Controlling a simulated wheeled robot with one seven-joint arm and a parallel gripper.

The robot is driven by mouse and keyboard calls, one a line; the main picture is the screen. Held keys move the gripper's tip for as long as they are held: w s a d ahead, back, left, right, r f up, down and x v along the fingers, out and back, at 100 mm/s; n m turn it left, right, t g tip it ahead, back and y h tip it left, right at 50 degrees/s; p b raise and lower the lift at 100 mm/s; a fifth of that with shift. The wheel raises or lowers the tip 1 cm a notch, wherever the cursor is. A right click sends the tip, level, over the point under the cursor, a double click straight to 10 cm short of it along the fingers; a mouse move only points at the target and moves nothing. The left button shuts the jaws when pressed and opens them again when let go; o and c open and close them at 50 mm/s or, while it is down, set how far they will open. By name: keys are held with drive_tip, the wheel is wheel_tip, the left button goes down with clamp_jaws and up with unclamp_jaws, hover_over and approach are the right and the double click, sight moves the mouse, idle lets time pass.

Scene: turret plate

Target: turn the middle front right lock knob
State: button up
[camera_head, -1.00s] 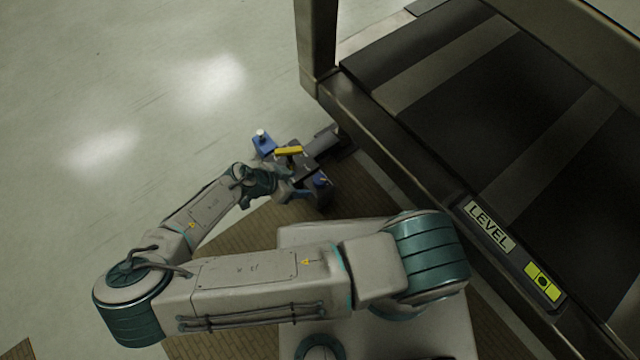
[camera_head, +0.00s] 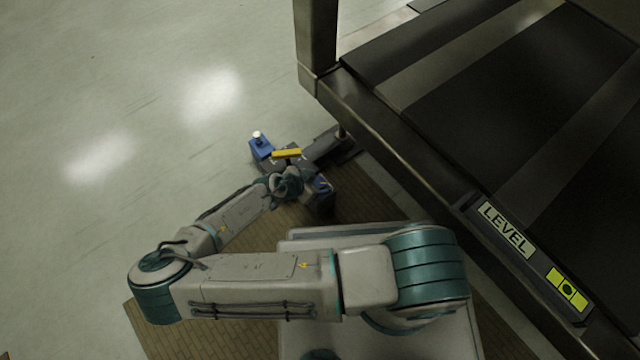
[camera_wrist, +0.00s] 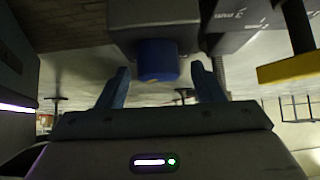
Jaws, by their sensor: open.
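In the wrist view a blue cylindrical knob (camera_wrist: 158,60) sticks out below a grey block, between and just beyond the fingertips of my gripper (camera_wrist: 160,80). The two blue fingers are spread apart, and neither is seen touching the knob. In the head view the turret device (camera_head: 292,158) stands low beside the dark frame, with blue parts on its left and right. My gripper is largely hidden behind my wrist there. Which blue part there matches the wrist-view knob is unclear.
A yellow bar (camera_wrist: 288,66) lies right of the knob in the wrist view, and tops the device in the head view (camera_head: 286,153). A dark conveyor-like frame (camera_head: 400,150) with a LEVEL label (camera_head: 507,229) borders the right. Pale floor (camera_head: 120,80) is open at left.

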drive_tip(key=shift+w+d+f, duration=0.2)
drive_tip(key=shift+d+f, duration=0.2)
drive_tip(key=shift+f, duration=0.1)
drive_tip(key=c, duration=1)
drive_tip(key=shift+r, duration=0.1)
